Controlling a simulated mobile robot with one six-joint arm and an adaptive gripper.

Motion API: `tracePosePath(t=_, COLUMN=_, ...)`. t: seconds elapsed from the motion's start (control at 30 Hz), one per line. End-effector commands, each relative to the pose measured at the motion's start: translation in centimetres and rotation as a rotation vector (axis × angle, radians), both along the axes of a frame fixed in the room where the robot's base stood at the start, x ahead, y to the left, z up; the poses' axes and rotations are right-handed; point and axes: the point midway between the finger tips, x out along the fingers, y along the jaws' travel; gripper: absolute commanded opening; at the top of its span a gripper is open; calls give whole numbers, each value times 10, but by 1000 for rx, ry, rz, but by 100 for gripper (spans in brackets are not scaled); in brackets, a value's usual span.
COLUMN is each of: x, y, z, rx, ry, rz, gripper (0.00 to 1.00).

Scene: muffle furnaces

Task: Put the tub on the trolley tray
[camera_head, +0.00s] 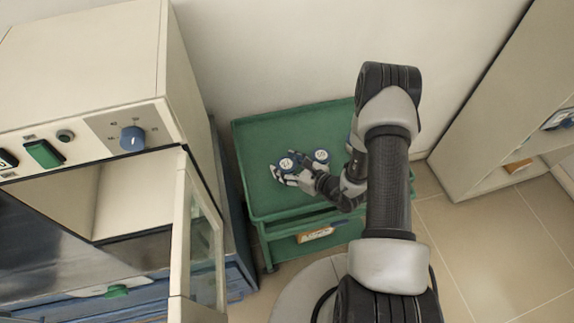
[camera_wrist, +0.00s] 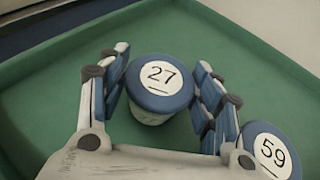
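A white tub with a blue lid marked 27 (camera_wrist: 163,74) is between my gripper's fingers in the wrist view; it also shows in the head view (camera_head: 286,164). My gripper (camera_wrist: 161,72) is open around this tub, one finger close on each side. Contact with the fingers cannot be made out. The tub appears upright on the green trolley tray (camera_wrist: 60,105), the trolley's top tray (camera_head: 262,130) in the head view. A second blue-lidded tub, marked 59 (camera_wrist: 270,155), stands just outside my right-hand finger; the head view shows it too (camera_head: 321,156).
A muffle furnace (camera_head: 85,65) with an open door (camera_head: 200,235) stands left of the trolley. A lower shelf holds an orange-and-white item (camera_head: 315,234). A pale cabinet (camera_head: 490,110) is on the right. The tray's left and back parts are clear.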

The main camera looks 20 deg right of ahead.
Motion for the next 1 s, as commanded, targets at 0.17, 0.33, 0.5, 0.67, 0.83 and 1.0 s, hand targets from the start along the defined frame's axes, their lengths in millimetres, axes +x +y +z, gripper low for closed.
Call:
tracePosePath(t=0.17, x=0, y=0, z=1, rx=0, ry=0, rz=0, gripper=73)
tracePosePath(t=0.33, x=0, y=0, z=1, rx=0, ry=0, rz=0, gripper=75)
tracePosePath(t=0.5, x=0, y=0, z=1, rx=0, ry=0, rz=0, gripper=75)
tracePosePath(t=0.67, x=-5, y=-4, z=7, rx=0, ry=1, rz=-3, gripper=75)
tracePosePath(t=0.83, x=-31, y=-21, z=21, rx=1, ry=2, rz=-7, gripper=75)
tracePosePath(t=1.0, x=-60, y=-40, z=35, rx=1, ry=2, rz=-7, gripper=75)
